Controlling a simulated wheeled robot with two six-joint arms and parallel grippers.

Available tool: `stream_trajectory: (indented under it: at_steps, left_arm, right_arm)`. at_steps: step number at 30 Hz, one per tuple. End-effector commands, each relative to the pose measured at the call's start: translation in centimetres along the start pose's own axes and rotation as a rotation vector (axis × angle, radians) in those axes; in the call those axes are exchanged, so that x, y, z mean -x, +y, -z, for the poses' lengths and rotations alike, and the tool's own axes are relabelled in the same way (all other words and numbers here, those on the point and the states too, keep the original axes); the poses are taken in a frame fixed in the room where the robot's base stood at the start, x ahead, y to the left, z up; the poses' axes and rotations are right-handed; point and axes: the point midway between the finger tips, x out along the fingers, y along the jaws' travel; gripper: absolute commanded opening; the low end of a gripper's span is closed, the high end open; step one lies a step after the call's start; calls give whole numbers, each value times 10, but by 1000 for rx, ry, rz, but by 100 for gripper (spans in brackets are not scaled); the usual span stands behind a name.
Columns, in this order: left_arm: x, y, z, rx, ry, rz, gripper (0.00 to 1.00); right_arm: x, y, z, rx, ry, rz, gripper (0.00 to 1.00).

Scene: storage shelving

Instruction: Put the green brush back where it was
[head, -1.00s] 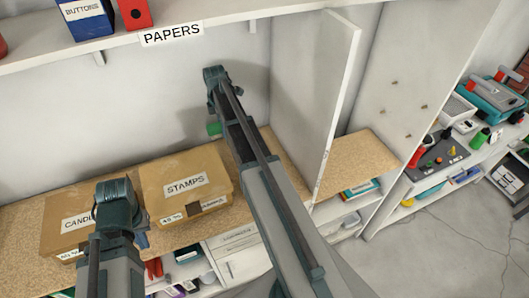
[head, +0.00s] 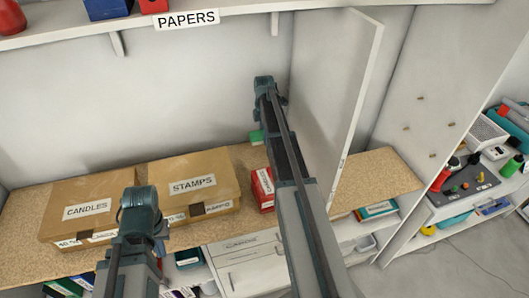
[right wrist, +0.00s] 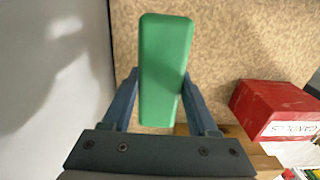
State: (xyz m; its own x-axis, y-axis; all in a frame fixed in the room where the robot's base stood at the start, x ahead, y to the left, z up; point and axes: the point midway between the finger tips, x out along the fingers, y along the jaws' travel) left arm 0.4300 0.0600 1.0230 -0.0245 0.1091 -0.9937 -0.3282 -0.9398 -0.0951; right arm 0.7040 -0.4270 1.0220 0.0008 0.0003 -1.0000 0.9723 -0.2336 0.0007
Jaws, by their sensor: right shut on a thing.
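The green brush (right wrist: 165,65) is held upright in the right wrist view, between the two blue fingers of my right gripper (right wrist: 160,88), which is shut on it. In the head view, a small piece of the brush (head: 256,137) shows beside my right wrist, in front of the back wall and above the wooden counter; the rest is hidden by my arm. My left gripper (head: 150,240) hangs in front of the cardboard boxes, and its fingers are too hidden to tell open from shut.
A red box (head: 263,190) stands on the counter (head: 375,180), right of the STAMPS box (head: 193,187) and CANDLES box (head: 88,210). It also shows in the right wrist view (right wrist: 275,105). A white upright panel (head: 335,100) rises right of my right arm. The PAPERS shelf (head: 235,10) is above.

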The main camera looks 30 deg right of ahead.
Motion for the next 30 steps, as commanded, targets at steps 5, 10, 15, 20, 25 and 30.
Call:
stream_trajectory:
  at_steps: [5, 10, 15, 20, 25, 30]
  left_arm:
    - [-29, 3, 2, 1, 0, 0, 0]
    - [-28, 3, 2, 1, 0, 0, 0]
    - [-39, 4, 2, 2, 0, 0, 0]
    - [-60, 6, 4, 2, 0, 0, 0]
    - [-67, 6, 4, 2, 0, 0, 0]
    - [-64, 6, 4, 2, 0, 0, 0]
  right_arm:
    - [-29, 0, 0, 0, 0, 0, 0]
    - [-28, 0, 0, 0, 0, 0, 0]
    - [-40, 0, 0, 0, 0, 0, 0]
    - [-60, 0, 0, 0, 0, 0, 0]
    - [-67, 0, 0, 0, 0, 0, 0]
    - [-65, 0, 0, 0, 0, 0, 0]
